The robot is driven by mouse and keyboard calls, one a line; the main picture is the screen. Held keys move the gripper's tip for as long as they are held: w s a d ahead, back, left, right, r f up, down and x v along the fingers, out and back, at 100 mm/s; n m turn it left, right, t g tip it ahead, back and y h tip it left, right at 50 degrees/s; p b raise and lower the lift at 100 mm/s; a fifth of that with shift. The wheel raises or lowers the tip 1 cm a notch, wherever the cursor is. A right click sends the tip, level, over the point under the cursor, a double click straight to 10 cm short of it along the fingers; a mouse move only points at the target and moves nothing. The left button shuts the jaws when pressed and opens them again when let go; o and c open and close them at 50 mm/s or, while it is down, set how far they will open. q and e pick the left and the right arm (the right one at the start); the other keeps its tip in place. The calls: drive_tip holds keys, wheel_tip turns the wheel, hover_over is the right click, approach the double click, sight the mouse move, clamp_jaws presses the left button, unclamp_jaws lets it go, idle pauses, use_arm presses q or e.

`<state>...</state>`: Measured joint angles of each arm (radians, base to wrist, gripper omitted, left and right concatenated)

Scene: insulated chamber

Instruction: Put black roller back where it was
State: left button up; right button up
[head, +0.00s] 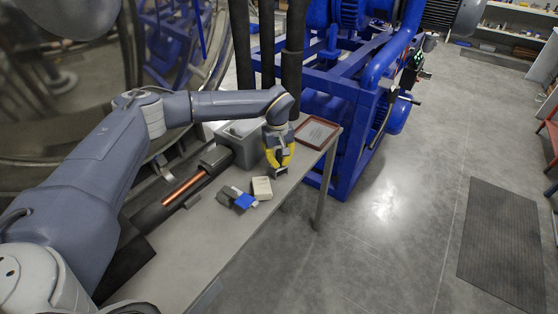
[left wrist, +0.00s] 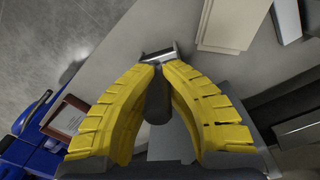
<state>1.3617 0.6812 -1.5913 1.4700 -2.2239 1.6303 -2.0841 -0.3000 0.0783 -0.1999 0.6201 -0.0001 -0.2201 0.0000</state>
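My left gripper (head: 279,168) has yellow fingers and is low over the grey table (head: 190,250), near its right edge. In the left wrist view its fingertips (left wrist: 159,66) come together around the black roller (left wrist: 158,100). The roller's dark cylindrical part lies between the fingers, and a grey metallic piece shows at the fingertips. In the head view a small dark part of the roller (head: 281,171) shows under the fingers. I cannot tell whether it touches the table. My right gripper is not in view.
A beige block (head: 262,188) and a blue-and-grey item (head: 243,201) lie just left of the gripper. A grey bin (head: 240,143) and a brown-framed tray (head: 317,132) are behind it. A copper-coloured rod (head: 185,188) lies farther left. Blue machinery (head: 340,150) stands beyond the table.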

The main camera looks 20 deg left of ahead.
use_arm(q)
drive_tip(key=shift+o, duration=1.1)
drive_tip(key=r, duration=1.2)
drive_tip(key=shift+s+a+r, duration=0.1)
drive_tip(key=shift+s+r, duration=0.05)
drive_tip(key=shift+s, duration=0.1)
drive_tip(key=o, duration=1.6)
drive_tip(key=shift+s+a+r, duration=0.1)
drive_tip(key=shift+s+r, duration=0.05)
drive_tip(key=shift+r, duration=2.85)
drive_tip(key=shift+s+r, duration=0.1)
drive_tip(key=shift+r, duration=2.9)
